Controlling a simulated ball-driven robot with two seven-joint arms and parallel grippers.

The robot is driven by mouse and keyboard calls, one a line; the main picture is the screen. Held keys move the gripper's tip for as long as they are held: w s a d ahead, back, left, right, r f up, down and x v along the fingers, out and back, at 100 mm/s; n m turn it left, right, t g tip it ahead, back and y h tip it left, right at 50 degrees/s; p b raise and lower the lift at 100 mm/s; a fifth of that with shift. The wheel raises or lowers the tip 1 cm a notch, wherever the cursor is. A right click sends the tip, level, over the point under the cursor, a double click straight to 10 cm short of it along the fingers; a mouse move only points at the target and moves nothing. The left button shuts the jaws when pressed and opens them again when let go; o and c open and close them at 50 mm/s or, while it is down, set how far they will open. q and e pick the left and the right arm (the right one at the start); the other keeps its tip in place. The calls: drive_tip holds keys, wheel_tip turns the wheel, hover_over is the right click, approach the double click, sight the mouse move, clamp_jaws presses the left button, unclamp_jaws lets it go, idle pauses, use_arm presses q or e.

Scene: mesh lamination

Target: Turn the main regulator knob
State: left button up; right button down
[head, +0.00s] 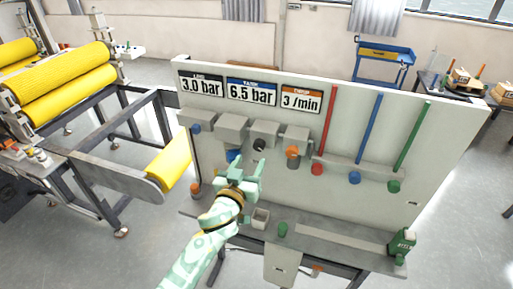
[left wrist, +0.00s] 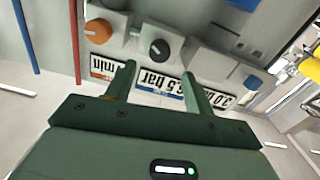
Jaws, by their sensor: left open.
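The grey panel (head: 430,150) carries a row of knobs on box-shaped housings. A black knob (head: 259,145) with a pale mark sits in the middle, between an orange knob (head: 292,152) and a blue knob (head: 233,156). I cannot read which one is named the main regulator. My left gripper (head: 249,171) is open and empty in front of the panel, just below the black knob in the head view and apart from it. In the left wrist view, the black knob (left wrist: 159,48) shows beyond the gap between the fingers (left wrist: 158,75). My right gripper is not in view.
Displays above the knobs read 3.0 bar (head: 201,86), 6.5 bar (head: 251,93) and 3/min (head: 301,100). Red, blue and green tubes stand at the right. A ledge (head: 340,238) below holds a small box (head: 260,218) and a green device (head: 402,245). Yellow rollers (head: 65,75) stand left.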

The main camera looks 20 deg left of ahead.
sight(258, 147)
use_arm(q)
drive_tip(key=w, duration=0.7)
drive_tip(key=shift+d+b, duration=0.15)
drive_tip(key=shift+b, duration=0.15)
drive_tip(key=c, duration=1)
